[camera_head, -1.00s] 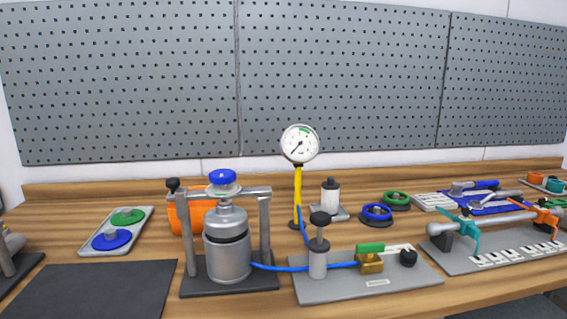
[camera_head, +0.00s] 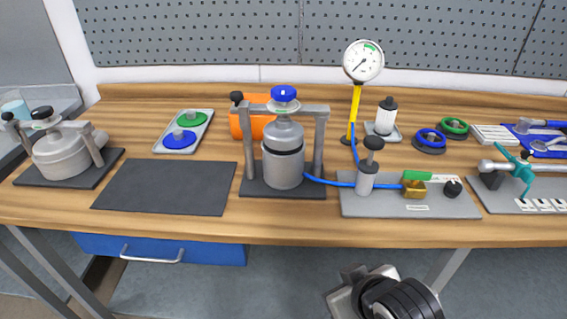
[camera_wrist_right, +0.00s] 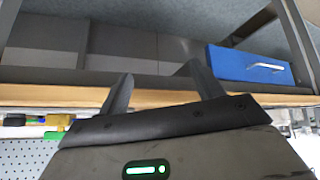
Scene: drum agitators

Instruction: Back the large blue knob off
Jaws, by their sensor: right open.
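The large blue knob (camera_head: 284,93) sits on top of the clamp frame (camera_head: 320,140) in the middle of the bench. Below it a grey metal canister (camera_head: 283,160) stands inside the frame. In the head view my right arm's end (camera_head: 375,294) shows at the bottom, in front of and below the bench edge, well away from the knob. In the right wrist view the right gripper (camera_wrist_right: 160,85) has its two fingers apart with nothing between them. The knob does not show in that view. My left gripper is not in view.
A blue hose (camera_head: 330,182) runs from the canister to a plate with a valve (camera_head: 415,188). A pressure gauge (camera_head: 363,60) stands behind. A tray (camera_head: 163,145) with green and blue knobs, a bare dark mat (camera_head: 165,188) and another clamped pot (camera_head: 65,155) lie left.

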